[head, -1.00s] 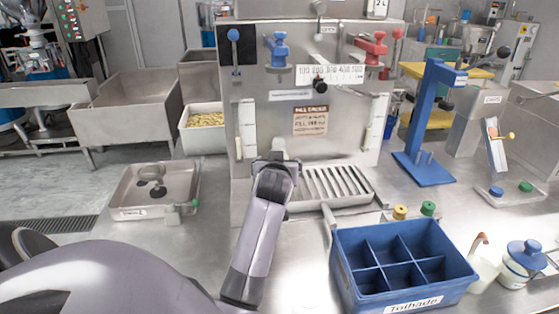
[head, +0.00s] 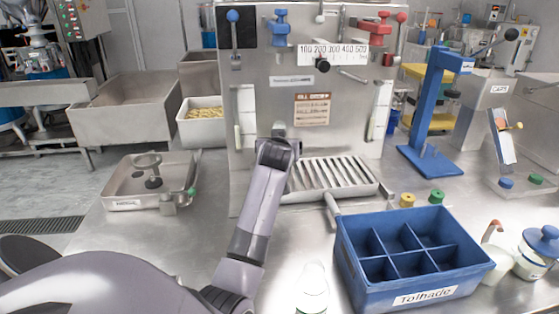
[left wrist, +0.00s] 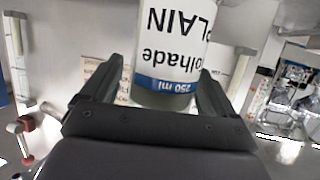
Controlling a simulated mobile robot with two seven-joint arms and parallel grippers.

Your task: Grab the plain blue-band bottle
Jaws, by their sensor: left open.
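The plain bottle (left wrist: 172,40) fills the top middle of the left wrist view. It is pale, appears upside down, and reads "PLAIN", "Tolhade" and "250 ml" on a blue band. My left gripper (left wrist: 160,70) is open, with one finger on each side of the bottle's blue-band end; I cannot tell whether they touch it. In the head view my left wrist (head: 278,152) is in front of the steel machine and hides the fingers and this bottle. My right gripper is not in view.
A pale bottle (head: 312,290) is at the bottom edge, partly cut off. A slatted drip tray (head: 335,178) lies right of my wrist. A steel basin (head: 125,190) is at left.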

